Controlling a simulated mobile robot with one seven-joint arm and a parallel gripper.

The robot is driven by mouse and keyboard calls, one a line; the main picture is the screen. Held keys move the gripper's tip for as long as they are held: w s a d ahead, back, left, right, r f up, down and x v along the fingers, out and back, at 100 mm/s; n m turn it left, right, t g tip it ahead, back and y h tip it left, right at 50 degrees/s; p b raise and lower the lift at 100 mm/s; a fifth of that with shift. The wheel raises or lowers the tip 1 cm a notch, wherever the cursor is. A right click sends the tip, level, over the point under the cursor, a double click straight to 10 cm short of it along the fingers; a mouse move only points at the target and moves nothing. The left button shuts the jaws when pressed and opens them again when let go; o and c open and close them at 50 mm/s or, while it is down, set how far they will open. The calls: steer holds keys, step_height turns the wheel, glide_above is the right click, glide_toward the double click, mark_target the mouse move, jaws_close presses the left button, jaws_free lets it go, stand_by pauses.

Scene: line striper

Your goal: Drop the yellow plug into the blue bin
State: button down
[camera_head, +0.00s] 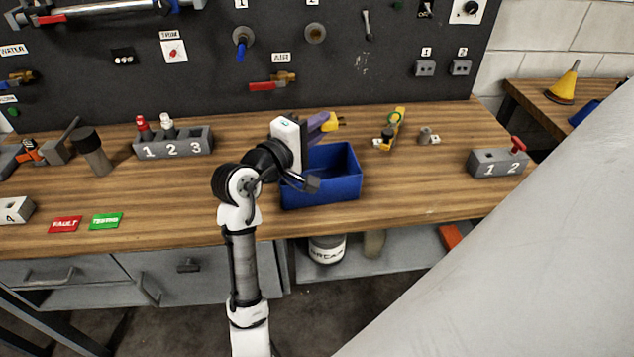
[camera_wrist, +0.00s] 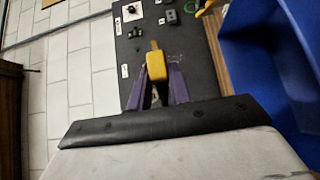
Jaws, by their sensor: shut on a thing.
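My gripper (camera_head: 319,122) has purple fingers and is shut on the yellow plug (camera_head: 332,123). In the wrist view the plug (camera_wrist: 156,66) sticks out past the fingertips, held between them. The open blue bin (camera_head: 321,191) stands on the workbench in front of my arm. In the head view the plug shows just beyond the bin's back edge, with my wrist across the bin's left side. In the wrist view the bin (camera_wrist: 252,70) fills the right side, and the plug is apart from it. Part of the bin's inside is hidden.
A yellow-and-green object (camera_head: 394,122) and a small grey fitting (camera_head: 428,136) lie right of the bin. A grey 1-2-3 block (camera_head: 172,146) stands left, a 1-2 block (camera_head: 498,163) right. The dark panel (camera_head: 200,90) rises behind. The bench right of the bin is mostly clear.

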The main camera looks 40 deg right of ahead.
step_height(320, 180, down, 4)
steer(key=b, duration=0.3)
steer(key=shift+w+f, duration=0.1)
steer(key=c, duration=1.2)
jaws_free()
steer(key=shift+a, duration=0.1)
steer(key=s+a+b, duration=0.2)
steer(key=a+b, duration=0.1)
steer(key=a, duration=1)
steer(key=shift+s+a+b, duration=0.2)
steer(key=shift+s+b, duration=0.2)
steer(key=shift+w, duration=0.15)
